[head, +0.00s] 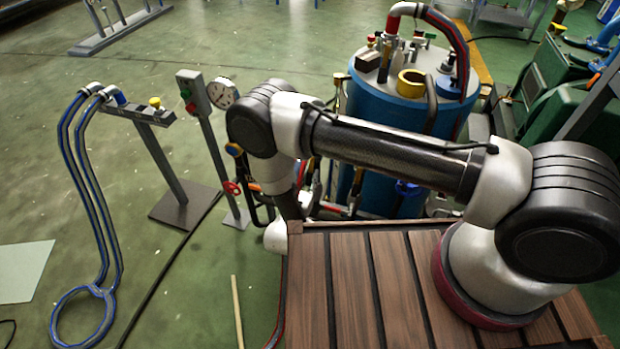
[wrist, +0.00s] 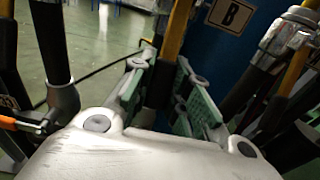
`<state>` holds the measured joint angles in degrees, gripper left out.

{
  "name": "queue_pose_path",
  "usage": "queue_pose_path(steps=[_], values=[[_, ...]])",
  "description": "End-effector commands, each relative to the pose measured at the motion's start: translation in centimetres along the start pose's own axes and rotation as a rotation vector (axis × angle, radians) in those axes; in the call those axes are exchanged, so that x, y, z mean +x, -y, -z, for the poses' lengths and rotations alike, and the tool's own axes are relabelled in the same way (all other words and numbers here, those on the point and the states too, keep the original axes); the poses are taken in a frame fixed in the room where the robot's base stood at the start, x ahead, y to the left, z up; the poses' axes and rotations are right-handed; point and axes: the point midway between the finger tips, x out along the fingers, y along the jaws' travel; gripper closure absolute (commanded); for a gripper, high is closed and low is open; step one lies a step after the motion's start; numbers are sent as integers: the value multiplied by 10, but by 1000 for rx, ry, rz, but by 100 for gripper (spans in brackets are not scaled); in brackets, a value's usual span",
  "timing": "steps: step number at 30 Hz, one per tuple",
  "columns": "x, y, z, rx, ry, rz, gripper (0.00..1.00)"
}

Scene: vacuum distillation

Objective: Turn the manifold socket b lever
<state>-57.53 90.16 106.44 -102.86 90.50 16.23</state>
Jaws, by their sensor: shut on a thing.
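My gripper (wrist: 163,80) shows in the wrist view, with two grey fingers and green pads on either side of a dark part. A label plate with the letter B (wrist: 232,14) is just above and to the right on a blue surface. In the head view my own arm hides the fingers and the lever.
A blue tank (head: 375,150) with fittings on its lid stands behind my arm. In the wrist view, pipes with metal couplings (wrist: 285,40) crowd the right side.

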Motion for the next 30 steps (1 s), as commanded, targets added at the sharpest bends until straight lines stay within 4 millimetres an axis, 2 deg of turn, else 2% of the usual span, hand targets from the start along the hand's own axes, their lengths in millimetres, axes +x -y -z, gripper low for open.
queue_pose_path(steps=[13,30], values=[[-26,-1,-18,2,-348,0,100],[-50,0,-56,4,-884,0,100]])
